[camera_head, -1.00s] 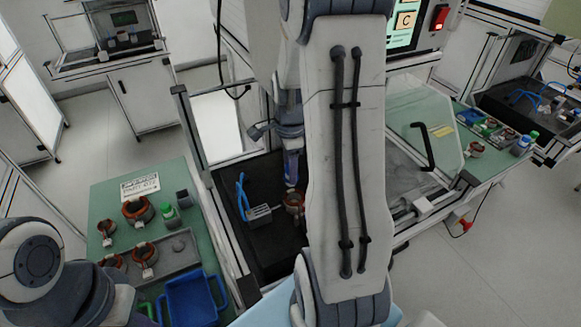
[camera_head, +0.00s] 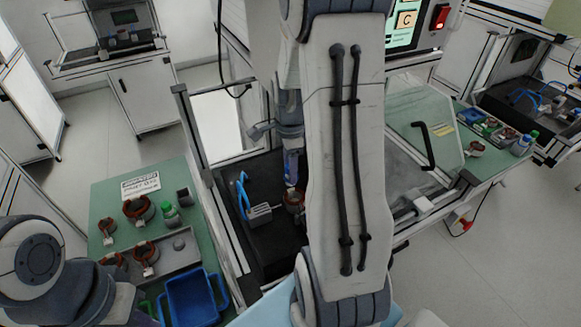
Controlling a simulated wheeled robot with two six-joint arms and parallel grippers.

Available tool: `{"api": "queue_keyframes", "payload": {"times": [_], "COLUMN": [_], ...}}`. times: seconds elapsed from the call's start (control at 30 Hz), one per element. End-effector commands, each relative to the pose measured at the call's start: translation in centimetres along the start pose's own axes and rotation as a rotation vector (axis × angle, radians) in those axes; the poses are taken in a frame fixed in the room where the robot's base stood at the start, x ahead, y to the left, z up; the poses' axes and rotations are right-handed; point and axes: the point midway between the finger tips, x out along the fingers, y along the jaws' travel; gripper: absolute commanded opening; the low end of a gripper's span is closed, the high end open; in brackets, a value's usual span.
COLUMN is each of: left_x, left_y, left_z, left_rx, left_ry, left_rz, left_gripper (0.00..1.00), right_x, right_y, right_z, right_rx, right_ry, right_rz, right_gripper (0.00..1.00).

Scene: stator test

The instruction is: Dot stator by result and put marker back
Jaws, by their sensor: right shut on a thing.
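A copper-wound stator (camera_head: 293,200) sits on the black test bed beside a grey connector block with blue leads (camera_head: 258,213). My right gripper (camera_head: 291,166) is just above this stator, partly hidden by my right arm. It appears shut on a slim blue-and-white marker (camera_head: 291,172) pointing down. I cannot tell whether the tip touches the stator. My left arm shows at the lower left, but its gripper is not in view. Several other stators (camera_head: 138,209) stand on the green table at left. The tester screen (camera_head: 405,22) shows a letter C on an orange square.
A grey tray (camera_head: 186,262) holding stators, a green-capped bottle (camera_head: 170,215), a dark cup (camera_head: 184,197), a printed sign (camera_head: 141,185) and a blue bin (camera_head: 193,303) crowd the left table. Frame posts and an open clear cover (camera_head: 424,118) bound the test bed.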

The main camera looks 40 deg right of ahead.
Motion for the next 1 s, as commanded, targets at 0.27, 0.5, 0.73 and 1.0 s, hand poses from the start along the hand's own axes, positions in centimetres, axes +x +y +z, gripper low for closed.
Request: {"api": "queue_keyframes", "payload": {"times": [0.27,0.5,0.73,1.0], "left_x": [0.3,0.5,0.7,0.8], "left_y": [0.0,0.0,-0.1,-0.1], "left_z": [0.0,0.0,0.0,0.0], "left_rx": [0.000,0.000,0.000,0.000], "left_ry": [0.000,0.000,0.000,0.000], "left_rz": [0.000,0.000,0.000,0.000], "left_gripper": [0.00,0.00,0.00,0.00], "right_x": [0.4,0.7,1.0,1.2], "right_y": [0.0,0.0,0.0,0.0], "right_z": [0.0,0.0,0.0,0.0], "right_rx": [0.000,0.000,0.000,0.000], "right_ry": [0.000,0.000,0.000,0.000], "right_rz": [0.001,0.001,0.001,0.001], "right_gripper": [0.00,0.00,0.00,0.00]}}
